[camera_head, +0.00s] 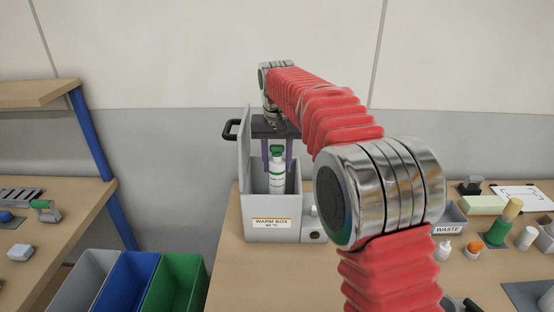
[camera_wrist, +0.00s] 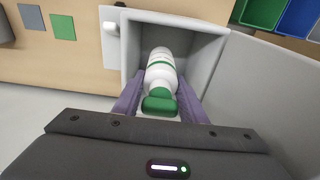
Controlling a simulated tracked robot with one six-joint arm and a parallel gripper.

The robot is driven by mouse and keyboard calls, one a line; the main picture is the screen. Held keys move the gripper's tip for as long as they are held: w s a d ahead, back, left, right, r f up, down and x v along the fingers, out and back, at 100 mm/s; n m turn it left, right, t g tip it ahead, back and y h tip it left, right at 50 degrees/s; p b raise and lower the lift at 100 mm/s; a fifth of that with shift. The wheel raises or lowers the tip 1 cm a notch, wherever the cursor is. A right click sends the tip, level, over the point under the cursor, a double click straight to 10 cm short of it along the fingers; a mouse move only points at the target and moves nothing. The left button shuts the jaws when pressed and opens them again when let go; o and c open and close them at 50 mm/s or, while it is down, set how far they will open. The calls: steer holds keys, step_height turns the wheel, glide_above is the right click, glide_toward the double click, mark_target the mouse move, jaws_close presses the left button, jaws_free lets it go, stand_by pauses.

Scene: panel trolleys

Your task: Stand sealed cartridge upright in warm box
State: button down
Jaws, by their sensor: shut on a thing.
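The sealed cartridge (camera_head: 277,178) is white with green bands and a green cap. It is upright in the head view, its lower part inside the open grey warm box (camera_head: 258,233). My gripper (camera_head: 277,158) comes down from above, its purple fingers shut around the cartridge's upper part. In the wrist view the cartridge (camera_wrist: 160,68) points into the warm box (camera_wrist: 212,48), between the two fingers of my gripper (camera_wrist: 158,88). The front wall hides the cartridge's base, so I cannot tell whether it touches the floor.
The box's lid (camera_head: 244,150) stands open at the left, with a black handle. Grey, blue and green bins (camera_head: 178,285) stand left of the bench.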

mark_target(277, 192)
steer(key=shift+f, duration=5.6)
steer(key=shift+f, duration=0.55)
steer(key=c, duration=1)
jaws_free()
steer(key=r, duration=0.4)
steer(key=s+r, duration=0.1)
steer(key=r, duration=0.8)
steer(key=shift+s+r, duration=0.2)
steer(key=shift+s, duration=0.1)
steer(key=shift+r, duration=0.1)
